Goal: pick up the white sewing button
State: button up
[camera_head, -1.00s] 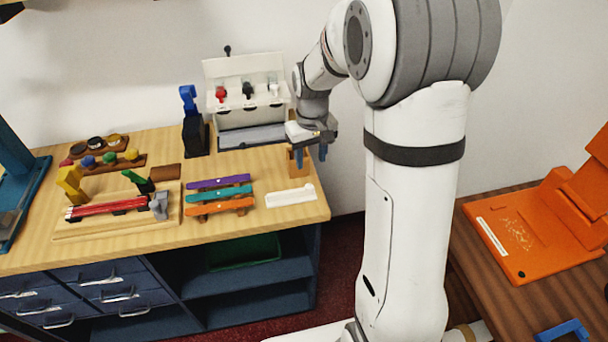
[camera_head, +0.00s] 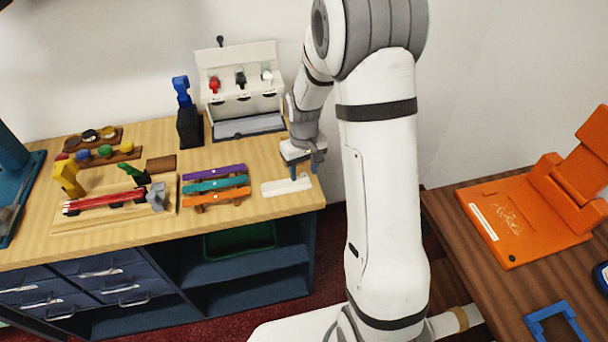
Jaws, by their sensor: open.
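I cannot make out a white sewing button for certain; it is too small or hidden. A white bar-shaped holder (camera_head: 281,188) lies flat near the counter's front right corner. My gripper (camera_head: 304,173) points down at the right end of this holder, with its blue-grey fingers apart. The fingers cover part of that end, and I cannot tell whether they touch anything. Nothing shows between them.
Purple (camera_head: 213,172), teal (camera_head: 216,185) and orange (camera_head: 221,197) strips lie left of the holder on the wooden counter (camera_head: 240,212). A white display box (camera_head: 240,103) stands behind. An orange device (camera_head: 520,222) sits on the right table.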

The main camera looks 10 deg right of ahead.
jog(key=shift+f, duration=0.15)
jog(key=shift+c, duration=0.2)
grip_shut()
